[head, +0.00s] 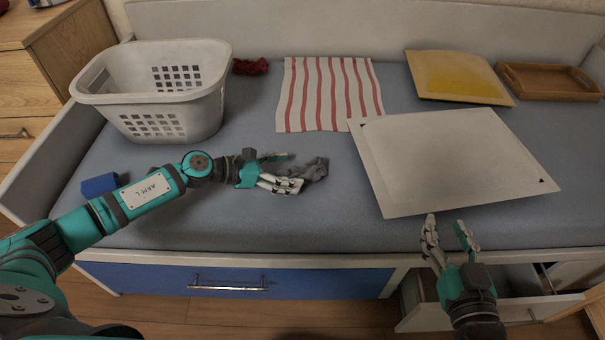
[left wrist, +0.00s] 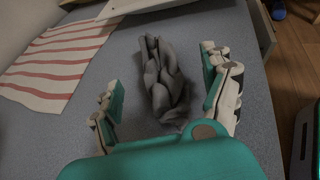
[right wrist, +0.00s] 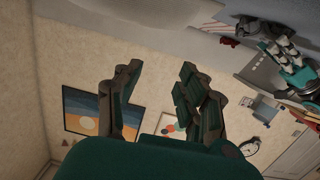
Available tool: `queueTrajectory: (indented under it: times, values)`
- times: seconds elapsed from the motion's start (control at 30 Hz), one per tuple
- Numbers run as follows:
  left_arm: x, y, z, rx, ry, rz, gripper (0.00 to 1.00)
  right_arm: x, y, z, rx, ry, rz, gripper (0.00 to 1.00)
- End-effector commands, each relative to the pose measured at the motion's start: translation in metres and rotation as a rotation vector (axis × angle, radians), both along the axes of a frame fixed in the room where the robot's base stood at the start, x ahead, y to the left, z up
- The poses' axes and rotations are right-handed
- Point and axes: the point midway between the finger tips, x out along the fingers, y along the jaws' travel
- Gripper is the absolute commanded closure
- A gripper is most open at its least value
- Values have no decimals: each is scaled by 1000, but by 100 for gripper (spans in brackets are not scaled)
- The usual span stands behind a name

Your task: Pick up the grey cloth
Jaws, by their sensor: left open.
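The grey cloth (head: 316,169) lies crumpled on the blue-grey mattress, near the middle of the head view. In the left wrist view the cloth (left wrist: 162,80) is a folded, twisted bundle between the two fingers. My left gripper (head: 289,170) is open, low over the mattress, with its fingers around the near part of the cloth. I see gaps between the cloth and both fingers in the left wrist view. My right gripper (head: 447,222) is open and empty, near the front edge of the bed, and it also shows in the right wrist view (right wrist: 160,68).
A white laundry basket (head: 165,125) stands at the back left, with a dark red cloth (head: 250,66) beside it. A striped cloth (head: 328,92) lies behind the grey cloth. A large white board (head: 450,160) lies to the right. A blue object (head: 99,185) is by my left arm.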

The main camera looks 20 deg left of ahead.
Motion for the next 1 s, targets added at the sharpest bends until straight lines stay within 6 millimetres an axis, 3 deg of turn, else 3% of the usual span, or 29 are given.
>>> queueTrajectory:
  times: [0.3,0.6,0.9,1.0]
  values:
    - [24,-33,-18,-2,0,-1,19,5,7,33,49,-190,13,60]
    - [26,-36,-19,0,0,0,20,5,7,38,54,-208,14,60]
    - [26,-35,-19,-2,0,-1,59,5,7,38,54,-208,14,60]
    - [26,-35,-19,-2,0,-1,60,5,7,38,54,-208,14,60]
